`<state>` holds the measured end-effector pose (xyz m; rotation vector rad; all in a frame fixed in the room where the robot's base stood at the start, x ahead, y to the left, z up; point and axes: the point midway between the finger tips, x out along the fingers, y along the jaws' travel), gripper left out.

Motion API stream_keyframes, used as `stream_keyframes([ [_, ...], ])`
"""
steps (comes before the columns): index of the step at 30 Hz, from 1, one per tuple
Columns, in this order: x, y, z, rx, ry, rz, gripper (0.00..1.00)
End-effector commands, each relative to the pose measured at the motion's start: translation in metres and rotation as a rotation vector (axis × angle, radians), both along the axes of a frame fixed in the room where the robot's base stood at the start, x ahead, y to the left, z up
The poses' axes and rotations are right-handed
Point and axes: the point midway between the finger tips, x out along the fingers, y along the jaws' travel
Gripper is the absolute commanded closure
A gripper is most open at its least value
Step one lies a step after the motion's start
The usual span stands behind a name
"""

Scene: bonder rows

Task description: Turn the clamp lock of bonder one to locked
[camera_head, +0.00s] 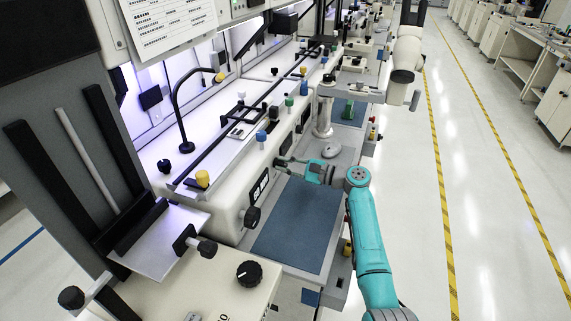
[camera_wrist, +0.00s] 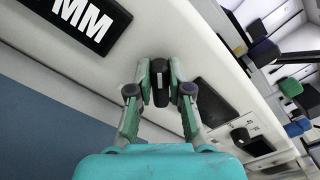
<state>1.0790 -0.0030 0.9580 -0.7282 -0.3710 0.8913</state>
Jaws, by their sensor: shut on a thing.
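My teal gripper (camera_wrist: 160,80) is shut on a small black knob (camera_wrist: 160,88) on the cream front panel of the bonder (camera_wrist: 208,45). One finger lies on each side of the knob. I cannot tell from the pictures which way the knob is turned, or read a mark for locked. In the head view my gripper (camera_head: 284,162) reaches in from the right to the bonder's front face (camera_head: 262,160), above the blue mat. The fingers mostly hide the knob there.
A black plate with white letters (camera_wrist: 85,20) and a dark panel (camera_wrist: 215,103) flank the knob. Another black knob (camera_wrist: 240,135) stands nearby. Blue (camera_head: 261,136) and yellow (camera_head: 202,179) knobs top the bonder. The blue mat (camera_head: 297,225) is bare. The aisle floor (camera_head: 485,200) is clear.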

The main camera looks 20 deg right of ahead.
Motion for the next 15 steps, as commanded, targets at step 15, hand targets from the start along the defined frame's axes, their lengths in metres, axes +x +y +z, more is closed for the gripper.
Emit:
stream_keyframes([
  [15, -0.0031, 0.0022, -0.0060, -0.280, -0.386, 0.001, 1.00],
])
